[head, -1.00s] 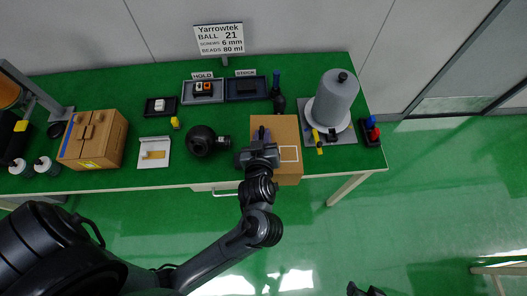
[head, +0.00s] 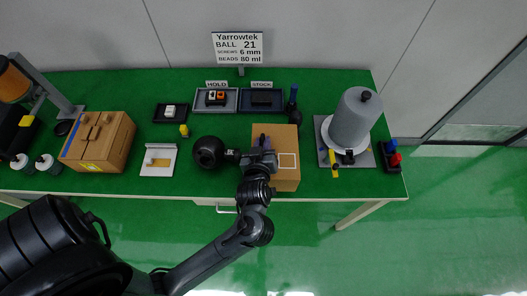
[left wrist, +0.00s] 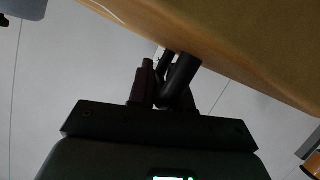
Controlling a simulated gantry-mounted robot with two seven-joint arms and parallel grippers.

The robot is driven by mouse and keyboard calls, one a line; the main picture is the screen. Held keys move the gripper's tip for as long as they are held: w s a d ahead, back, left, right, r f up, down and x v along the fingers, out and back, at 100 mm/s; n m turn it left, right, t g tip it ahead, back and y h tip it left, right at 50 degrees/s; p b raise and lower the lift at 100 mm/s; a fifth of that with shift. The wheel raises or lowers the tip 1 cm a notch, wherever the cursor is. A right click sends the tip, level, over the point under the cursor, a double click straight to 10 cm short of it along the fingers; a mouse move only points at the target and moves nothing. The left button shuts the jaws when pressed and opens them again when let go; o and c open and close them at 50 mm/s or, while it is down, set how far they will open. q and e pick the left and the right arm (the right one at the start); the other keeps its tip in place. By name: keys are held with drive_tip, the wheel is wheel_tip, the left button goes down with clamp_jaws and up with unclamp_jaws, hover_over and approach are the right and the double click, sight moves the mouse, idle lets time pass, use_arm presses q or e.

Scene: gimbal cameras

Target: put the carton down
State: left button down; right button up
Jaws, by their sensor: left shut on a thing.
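The carton (head: 288,175) is a brown box with a white square outline on its top. In the head view it is at the front of the green table, between a dark round device and a grey cone. My left gripper (head: 262,146) is shut on the carton at the left part of its top. In the left wrist view the fingers (left wrist: 167,82) meet the edge of the carton (left wrist: 235,40), which fills the upper right. The carton's underside is hidden, so I cannot tell whether it touches the table. My right gripper is not in view.
The dark round device (head: 208,152) is close on the carton's left. The grey cone (head: 353,120) stands on a grey plate to the right, with a narrow green gap between. A dark bottle (head: 293,100) is just behind. Another brown box (head: 97,142) stands far left.

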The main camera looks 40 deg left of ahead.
use_arm(q)
drive_tip(key=shift+f+b, duration=0.35)
drive_tip(key=shift+f, duration=1.45)
drive_tip(key=c, duration=1.1)
unclamp_jaws()
drive_tip(key=shift+f, duration=0.1)
drive_tip(key=shift+o, duration=0.2)
